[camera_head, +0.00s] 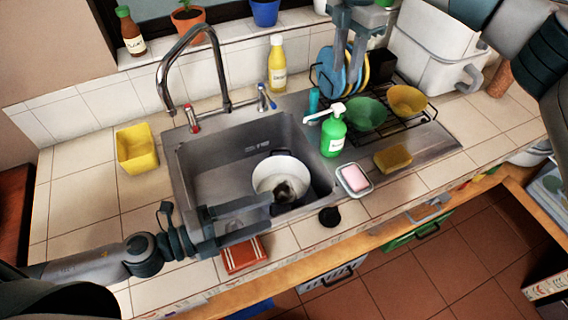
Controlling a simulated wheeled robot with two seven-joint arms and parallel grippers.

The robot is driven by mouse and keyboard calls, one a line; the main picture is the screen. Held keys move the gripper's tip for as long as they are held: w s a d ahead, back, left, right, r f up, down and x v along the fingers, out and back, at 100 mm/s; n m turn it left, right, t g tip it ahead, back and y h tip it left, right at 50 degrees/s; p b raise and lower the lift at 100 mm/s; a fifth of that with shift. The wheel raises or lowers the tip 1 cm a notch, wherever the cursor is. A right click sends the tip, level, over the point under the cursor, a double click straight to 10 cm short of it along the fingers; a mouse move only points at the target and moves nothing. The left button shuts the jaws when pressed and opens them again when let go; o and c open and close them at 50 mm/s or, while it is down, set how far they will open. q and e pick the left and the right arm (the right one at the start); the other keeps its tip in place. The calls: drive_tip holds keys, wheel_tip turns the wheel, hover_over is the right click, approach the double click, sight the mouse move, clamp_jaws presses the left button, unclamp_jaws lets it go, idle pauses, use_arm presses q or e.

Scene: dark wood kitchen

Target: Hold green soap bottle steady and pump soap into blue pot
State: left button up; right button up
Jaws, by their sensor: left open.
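The green soap bottle (333,137) with a white pump head stands upright on the counter, right of the sink. A round pot (266,173), pale inside with something dark in it, sits in the sink; its outer colour is hard to tell. My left gripper (271,216) is open and empty over the sink's front edge, its fingers pointing right, close to the pot. My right gripper (348,72) is raised at the top, fingers pointing down with a gap between them, in front of the dish rack. It is apart from the bottle.
A tall faucet (221,68) arches behind the sink (199,165). A soap dish (355,189), yellow sponge (392,157) and green bowl (365,114) lie near the bottle. A yellow bottle (277,65) stands behind. A yellow container (137,150) stands left, a red cloth (244,257) in front.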

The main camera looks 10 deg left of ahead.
sight(334, 135)
use_arm(q)
drive_tip(key=w+a+r+n+t+y, duration=0.1)
drive_tip(key=w+a+r+n+t, duration=0.15)
drive_tip(key=w+n, duration=0.75)
drive_tip(key=w+a+r+n+t+y, duration=0.1)
drive_tip(key=w+a+n+t, duration=0.25)
drive_tip(key=w+n, duration=0.7)
drive_tip(key=s+d+f+m+g, duration=0.1)
drive_tip(key=s+d+f+g, duration=0.1)
drive_tip(key=d+f, duration=0.6)
drive_tip(key=shift+s+g+h, duration=0.3)
drive_tip(key=shift+s+h, duration=0.1)
drive_tip(key=shift+f, duration=0.1)
drive_tip(key=x, duration=1.7)
drive_tip(key=shift+w+d, duration=0.15)
